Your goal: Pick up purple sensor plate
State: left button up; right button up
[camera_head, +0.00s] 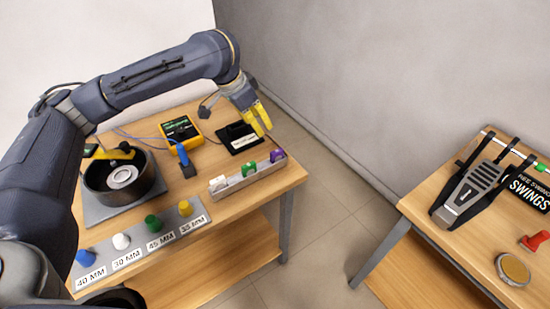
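The purple sensor plate (278,155) stands at the right end of a grey rack (228,183) on the left table. A green plate (249,169) and a white plate (217,182) stand in the same rack to its left. My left gripper (262,126) has yellow fingers pointing down, above and behind the purple plate and apart from it. Its fingers look close together, and I cannot tell whether they are open. My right gripper is not in view.
A black holder (236,134) lies behind the rack. A yellow meter (180,131), a blue-handled tool (184,160), a round black pot (100,188) and a strip of coloured knobs (110,258) share the table. A second table (455,245) with a pedal stands right, across a floor gap.

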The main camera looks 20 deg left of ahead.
aim_at(276, 151)
pick_arm(q)
jog(key=x, duration=1.6)
jog(key=shift+w+d+f, duration=0.15)
jog(key=shift+d+f, duration=0.1)
jog(key=shift+c, duration=0.3)
grip_shut()
